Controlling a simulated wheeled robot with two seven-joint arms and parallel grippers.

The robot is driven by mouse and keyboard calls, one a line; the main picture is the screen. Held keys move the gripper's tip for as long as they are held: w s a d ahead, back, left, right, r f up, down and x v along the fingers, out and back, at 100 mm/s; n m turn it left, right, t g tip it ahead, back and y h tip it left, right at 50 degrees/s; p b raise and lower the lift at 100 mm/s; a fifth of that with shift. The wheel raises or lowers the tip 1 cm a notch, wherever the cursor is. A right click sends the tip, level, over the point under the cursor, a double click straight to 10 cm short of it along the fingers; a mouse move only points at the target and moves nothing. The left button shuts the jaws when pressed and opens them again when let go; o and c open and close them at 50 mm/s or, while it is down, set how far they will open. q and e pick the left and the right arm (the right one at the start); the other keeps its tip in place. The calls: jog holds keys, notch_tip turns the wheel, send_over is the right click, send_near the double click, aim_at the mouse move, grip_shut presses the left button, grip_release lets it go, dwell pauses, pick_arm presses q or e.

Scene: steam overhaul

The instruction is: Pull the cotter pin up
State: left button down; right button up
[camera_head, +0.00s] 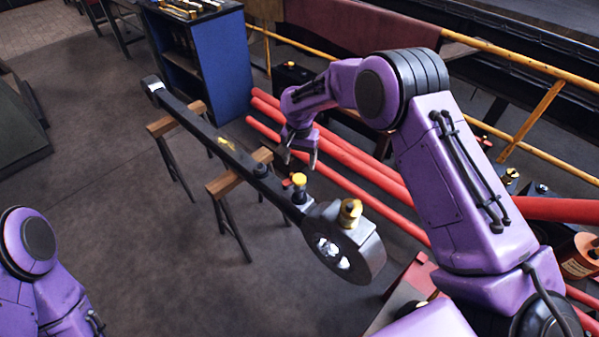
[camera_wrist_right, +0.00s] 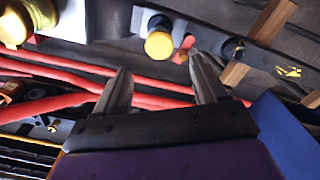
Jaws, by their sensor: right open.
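A long dark connecting rod (camera_head: 222,148) lies across two trestles. Its thick round end (camera_head: 372,250) is at the lower right. A yellow-headed pin, which looks like the cotter pin (camera_head: 299,179), stands upright in a block near that end. In the right wrist view its yellow head (camera_wrist_right: 159,46) shows just beyond and between the fingertips. My right gripper (camera_head: 300,160) is open and empty, above and behind the pin in the head view, not touching it. It also shows in the right wrist view (camera_wrist_right: 160,66). My left gripper is out of view; only part of that arm shows.
A brass cup (camera_head: 350,212) stands on the rod's round end. A small red piece (camera_wrist_right: 185,44) sits beside the pin. Wooden-topped trestles (camera_head: 230,182) carry the rod. Red pipes (camera_head: 355,168) and a yellow railing (camera_head: 540,155) run behind; a blue cabinet (camera_head: 222,65) stands beyond.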

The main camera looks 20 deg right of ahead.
notch_tip(320, 180, up, 4)
jog(key=shift+r, duration=0.1)
dwell(0.4)
